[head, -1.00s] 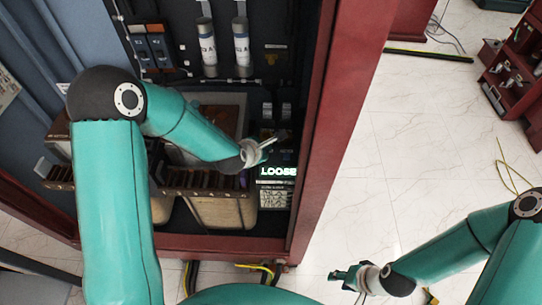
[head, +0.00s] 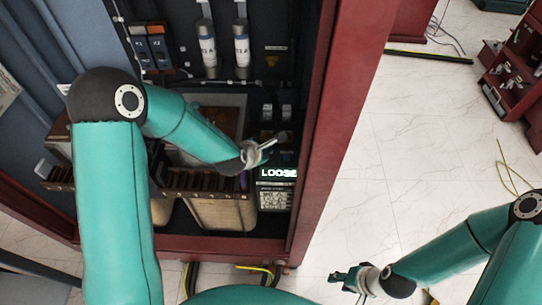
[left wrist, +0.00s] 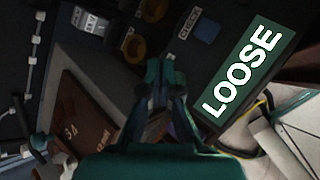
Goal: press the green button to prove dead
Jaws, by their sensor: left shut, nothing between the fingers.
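A lit green display reading "LOOSE" (head: 278,173) is on a small unit low in the right part of the open cabinet. It fills the right side of the left wrist view (left wrist: 243,72). My left gripper (head: 268,146) is shut and empty, just above and left of this display in the head view. In the left wrist view its fingertips (left wrist: 160,66) are together, left of the display and below a "CHECK" label (left wrist: 189,22). I cannot make out a green button in either view. My right gripper (head: 346,280) is over the floor outside the cabinet, too small to read its jaws.
The cabinet's red frame (head: 335,110) stands close to the right of my left gripper. Two white cylinders (head: 241,48) stand above. Tiled floor (head: 400,150) is open to the right.

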